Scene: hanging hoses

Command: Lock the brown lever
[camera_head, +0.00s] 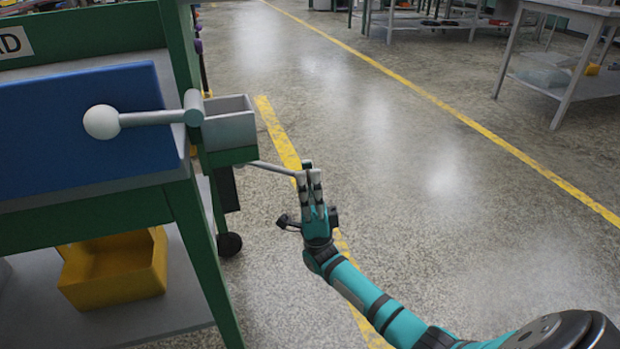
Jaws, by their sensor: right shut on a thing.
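A thin greyish rod (272,167) sticks out to the right from the side of the green cart (192,120), just under a small grey bin. My right gripper (309,178) is shut on the rod's outer end, and its fingers hide that end. A thicker grey lever (152,117) with a pale ball knob at its left end lies nearly level across a blue panel (60,140). No part of either lever looks clearly brown. My left gripper is not in view.
The small grey open bin (229,122) is fixed to the cart's side, close above the rod. A yellow bin (115,272) sits on the cart's lower shelf. A black caster (229,243) touches the floor. Open floor lies to the right, with grey tables (572,62) farther back.

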